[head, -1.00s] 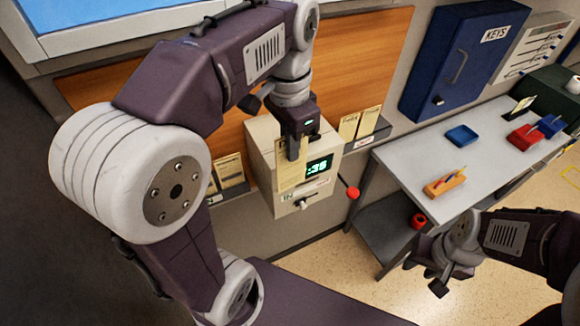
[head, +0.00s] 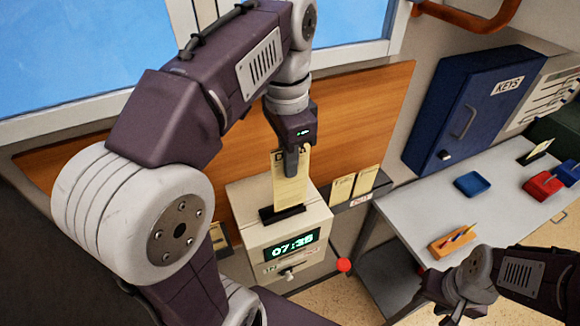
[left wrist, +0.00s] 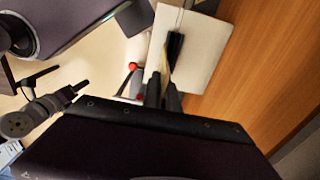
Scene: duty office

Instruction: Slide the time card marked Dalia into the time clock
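The time clock (head: 250,240) is a beige box with a green lit display and a dark slot piece (head: 270,216) on its top. My left gripper (head: 291,160) is shut on a cream time card (head: 289,190), held upright over the clock. The card's lower end meets the slot in the head view; I cannot tell whether it is inside. A finger covers part of the name on the card. In the left wrist view the card (left wrist: 167,62) is edge-on, beside the dark slot (left wrist: 175,46). My right gripper (head: 450,308) is open and empty at lower right.
Several other cards (head: 342,188) stand in a rack right of the clock. A red knob (head: 344,265) sticks out low beside it. A wooden board (head: 360,110) is behind.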

